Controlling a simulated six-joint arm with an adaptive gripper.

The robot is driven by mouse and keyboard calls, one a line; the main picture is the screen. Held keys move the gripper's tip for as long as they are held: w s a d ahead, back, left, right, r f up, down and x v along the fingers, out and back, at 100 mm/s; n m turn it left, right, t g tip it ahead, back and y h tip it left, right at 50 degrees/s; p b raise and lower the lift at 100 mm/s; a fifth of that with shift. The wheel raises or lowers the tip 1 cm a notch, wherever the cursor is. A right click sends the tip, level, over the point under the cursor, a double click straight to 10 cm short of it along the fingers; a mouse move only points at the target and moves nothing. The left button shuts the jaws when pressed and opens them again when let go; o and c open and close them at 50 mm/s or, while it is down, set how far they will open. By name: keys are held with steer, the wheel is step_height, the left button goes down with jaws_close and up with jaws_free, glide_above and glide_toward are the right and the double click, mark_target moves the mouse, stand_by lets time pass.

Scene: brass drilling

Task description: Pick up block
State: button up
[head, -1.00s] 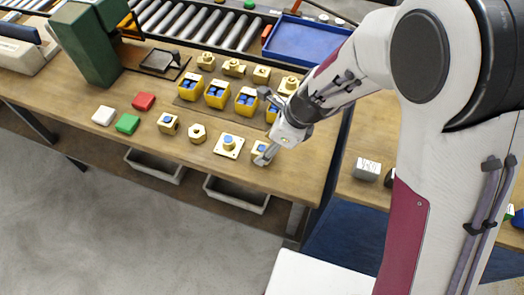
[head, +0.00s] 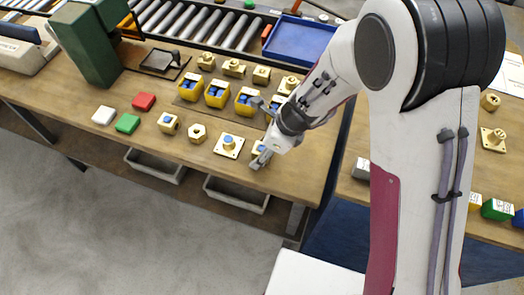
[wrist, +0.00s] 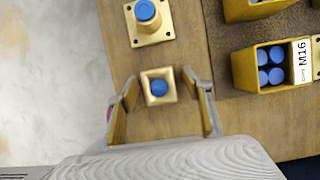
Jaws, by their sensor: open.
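A small square brass block (wrist: 170,97) with a blue round top in its middle lies on the wooden bench. In the wrist view it sits between the tips of my gripper (wrist: 160,77), with a gap on each side. My gripper is open and empty, one finger left and one right of the block. I cannot tell how far the fingers reach down beside it. In the head view my gripper (head: 260,158) is at the block near the bench's front right corner, and mostly covers it.
A square brass flange with a blue plug (head: 228,146) stands close to the left. Yellow bins (head: 246,102) with blue contents are behind. Brass pieces (head: 197,133) and white, red (head: 144,101) and green (head: 127,123) blocks lie further left. The bench front edge is near.

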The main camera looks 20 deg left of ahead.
mark_target(262, 148)
jaws_close()
steer(key=shift+r, duration=0.25)
steer(key=shift+r, duration=4.85)
